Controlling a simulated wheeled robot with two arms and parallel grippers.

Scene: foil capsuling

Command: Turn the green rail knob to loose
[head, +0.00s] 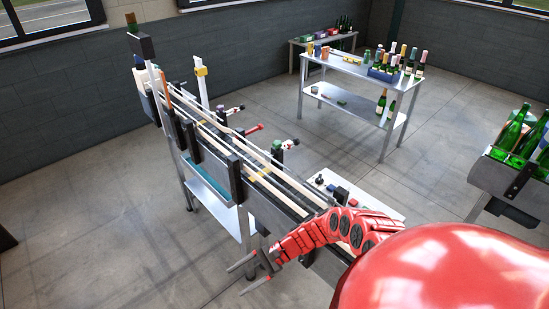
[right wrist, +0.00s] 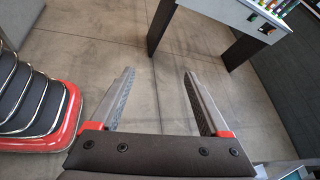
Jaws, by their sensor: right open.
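The long conveyor (head: 262,205) runs diagonally through the middle of the head view, with pale guide rails along it. Small knobs on posts stand along its right side. My right gripper (head: 236,281) is open and empty at the near left side of the conveyor, well apart from these knobs. In the right wrist view its open fingers (right wrist: 160,75) have only floor between them. My left gripper is not in view.
A steel table (head: 345,67) with bottles and boxes stands at the back. The floor left of the conveyor is clear.

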